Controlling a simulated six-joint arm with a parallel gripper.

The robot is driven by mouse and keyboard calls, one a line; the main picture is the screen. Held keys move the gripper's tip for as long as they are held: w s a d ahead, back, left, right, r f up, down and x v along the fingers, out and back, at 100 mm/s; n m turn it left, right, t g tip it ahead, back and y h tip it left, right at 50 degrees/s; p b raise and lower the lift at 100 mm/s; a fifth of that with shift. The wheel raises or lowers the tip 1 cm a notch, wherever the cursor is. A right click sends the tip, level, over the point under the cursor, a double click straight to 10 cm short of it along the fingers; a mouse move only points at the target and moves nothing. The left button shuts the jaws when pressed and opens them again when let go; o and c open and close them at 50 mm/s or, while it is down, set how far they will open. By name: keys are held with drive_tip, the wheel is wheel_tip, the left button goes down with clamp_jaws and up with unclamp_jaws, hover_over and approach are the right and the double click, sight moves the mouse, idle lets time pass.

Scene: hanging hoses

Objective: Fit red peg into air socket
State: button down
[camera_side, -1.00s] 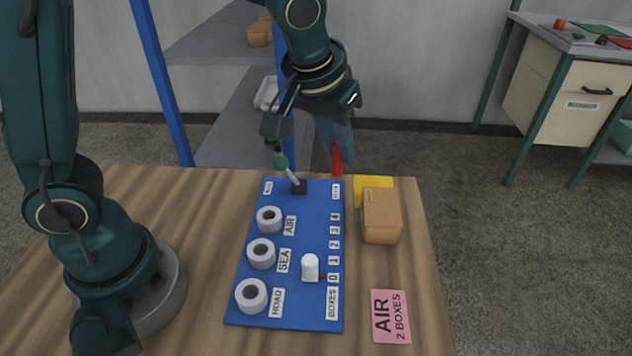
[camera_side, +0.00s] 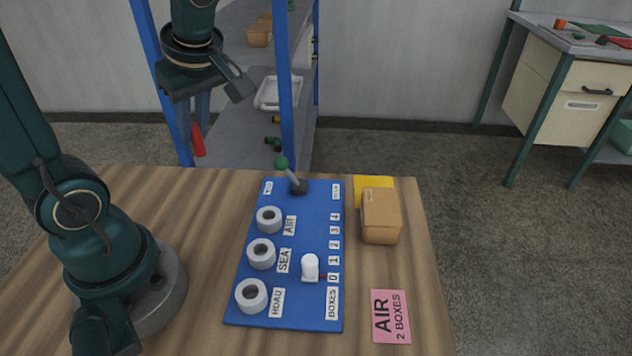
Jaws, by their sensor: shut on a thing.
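The red peg (camera_side: 198,141) points down in my gripper (camera_side: 194,118), which is shut on it. The gripper hangs beyond the far left edge of the table, in front of the blue shelf rack, left of and behind the board. The air socket (camera_side: 268,229) is the farthest of three white rings on the blue board (camera_side: 303,212), beside the AIR label. Its hole is empty and apart from the peg. The gripper's fingers partly hide the peg's upper end.
The sea socket (camera_side: 261,264) and road socket (camera_side: 251,306) are empty. A green-knobbed lever (camera_side: 282,162) stands at the board's far edge. A white slider (camera_side: 310,267) sits by 0. A brown box (camera_side: 381,218) and pink card reading AIR, 2 BOXES (camera_side: 390,316) lie right.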

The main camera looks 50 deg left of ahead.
hover_over(264, 211)
drive_tip(key=d, duration=0.1)
wheel_tip(264, 211, down, 7)
drive_tip(key=shift+r, duration=0.1)
drive_tip(key=shift+d+f, duration=0.15)
drive_tip(key=shift+f, duration=1.9)
drive_tip(key=shift+f, duration=0.15)
drive_tip(key=c, duration=0.8)
unclamp_jaws()
